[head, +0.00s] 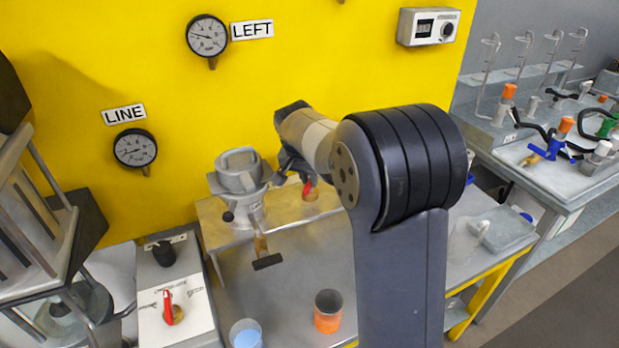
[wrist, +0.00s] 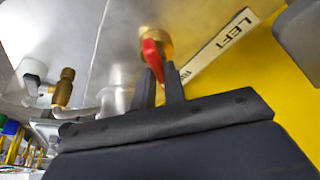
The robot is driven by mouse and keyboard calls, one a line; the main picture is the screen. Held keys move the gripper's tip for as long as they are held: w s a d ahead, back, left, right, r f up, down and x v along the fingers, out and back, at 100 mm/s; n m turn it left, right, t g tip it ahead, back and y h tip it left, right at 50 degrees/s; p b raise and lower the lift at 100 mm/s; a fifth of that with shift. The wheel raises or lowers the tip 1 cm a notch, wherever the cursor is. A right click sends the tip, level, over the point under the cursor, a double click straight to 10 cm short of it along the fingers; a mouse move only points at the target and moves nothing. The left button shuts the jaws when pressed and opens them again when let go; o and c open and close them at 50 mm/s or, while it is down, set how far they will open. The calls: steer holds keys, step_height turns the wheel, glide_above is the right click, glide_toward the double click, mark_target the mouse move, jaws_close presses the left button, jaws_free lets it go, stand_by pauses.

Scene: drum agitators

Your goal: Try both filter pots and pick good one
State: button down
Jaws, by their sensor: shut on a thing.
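A silver pot (head: 240,184) stands on a raised metal shelf against the yellow wall, with a brass outlet at its front. A second pot cannot be made out; my arm hides part of the shelf. To the pot's right is a brass valve with a red lever (head: 309,189). My gripper (head: 303,178) is at this lever, partly hidden by my wrist. In the wrist view, my gripper (wrist: 160,88) is shut on the red lever (wrist: 152,60), beside a label plate (wrist: 222,46) reading LEFT. The LEFT gauge (head: 207,36) and LINE gauge (head: 135,148) hang on the wall.
A white panel (head: 185,326) with another red lever (head: 169,309) is at the left. A clear jug (head: 466,240) stands right of my arm.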

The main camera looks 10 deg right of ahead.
steer(key=shift+m, duration=0.3)
steer(key=c, duration=1.5)
jaws_free()
steer(key=shift+o, duration=0.2)
steer(key=v, duration=1)
steer(key=shift+a+r, duration=0.2)
steer(key=shift+r, duration=0.2)
